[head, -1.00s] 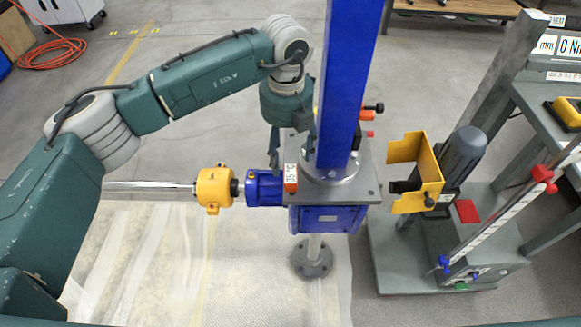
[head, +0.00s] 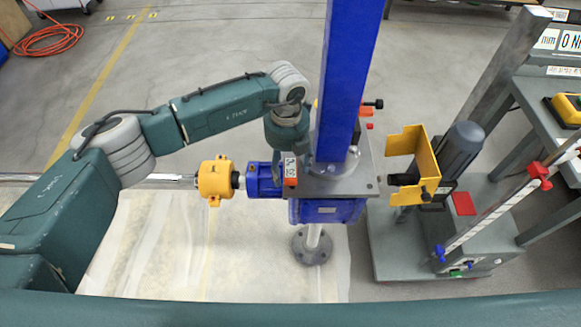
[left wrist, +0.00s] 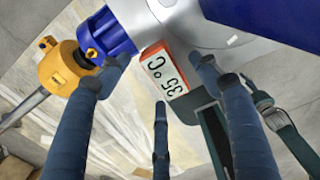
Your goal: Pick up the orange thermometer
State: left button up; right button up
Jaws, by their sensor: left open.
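The orange thermometer (head: 290,171) is a small box with a white display, at the left edge of the screw jack's grey top plate. In the left wrist view, the thermometer (left wrist: 165,74) shows its display reading 35 °C. My left gripper (head: 283,158) is above and around it in the head view, partly hidden by its own wrist. In the left wrist view, my left gripper (left wrist: 162,72) has its fingers spread on both sides of the thermometer, with clear gaps and nothing held. Whether any finger touches it cannot be told. My right gripper is not in view.
The blue column (head: 347,80) rises close right of my left gripper. A blue coupling and yellow bearing block (head: 215,179) lie left of the jack. A yellow bracket (head: 415,165) and grey motor (head: 460,148) stand on the right. Pale sheeting (head: 150,250) covers the floor at front left.

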pick_arm(q)
jog(key=shift+f, duration=0.55)
jog(key=c, duration=1.3)
jog(key=shift+c, duration=0.5)
jog(key=shift+w+r, duration=0.1)
jog(key=shift+r, duration=0.05)
